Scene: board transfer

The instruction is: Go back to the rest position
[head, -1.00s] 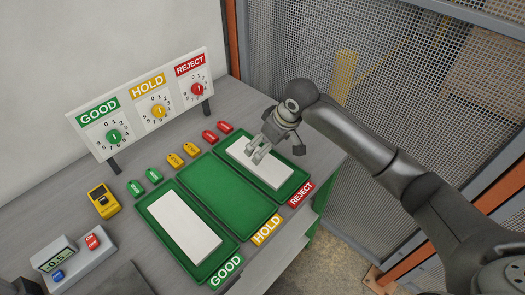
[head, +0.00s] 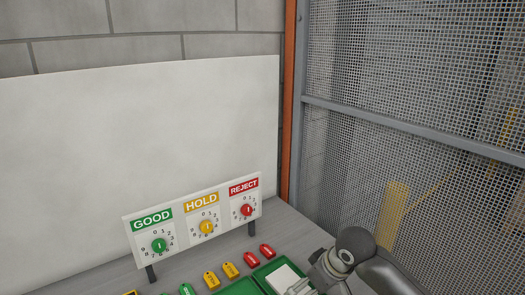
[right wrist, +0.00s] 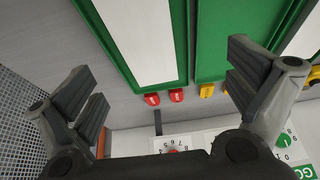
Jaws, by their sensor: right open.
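My right gripper (head: 301,288) is at the bottom edge of the head view, by the white board (head: 282,279) in the green tray (head: 262,272) at the REJECT end. In the right wrist view, the jaws (right wrist: 165,92) are wide apart with nothing between them. The board (right wrist: 140,35) lies in its tray (right wrist: 181,62) beyond the jaws. My left gripper is not in view. Most of the trays fall below the head picture.
A panel with GOOD, HOLD and REJECT dials (head: 180,222) stands on the grey table (head: 285,225). Red tags (head: 258,254) and yellow tags (head: 221,275) lie before it. A white wall board (head: 130,150) is behind, and a mesh fence (head: 400,70) is at right.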

